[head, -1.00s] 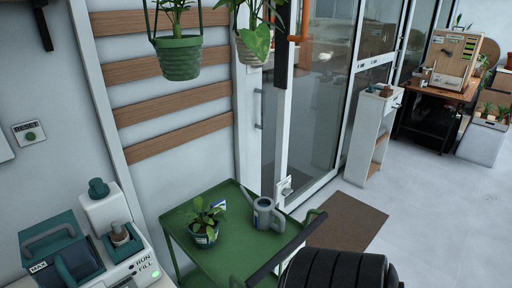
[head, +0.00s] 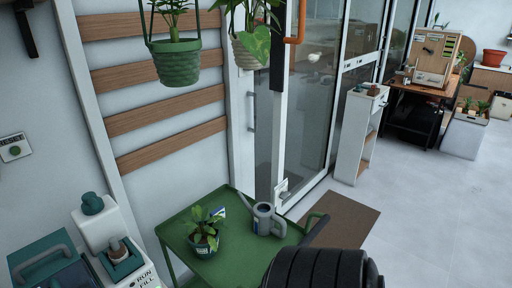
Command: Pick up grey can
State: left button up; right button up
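Neither gripper is in view, and nothing is touching the can.
A black ribbed shape (head: 322,268) covers the bottom centre, in front of the cart's right end. A teal and white machine (head: 110,240) is at lower left. Hanging pots (head: 178,62) are above. A brown mat (head: 342,218) and clear floor lie to the right.

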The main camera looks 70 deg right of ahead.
aim_at(264, 217)
jog(key=i+z, duration=0.1)
jog(key=z, duration=0.25)
jog(key=i+z, duration=0.1)
jog(key=z, duration=0.25)
jog(key=j+z, duration=0.1)
jog(key=z, duration=0.25)
jog(key=i, duration=0.05)
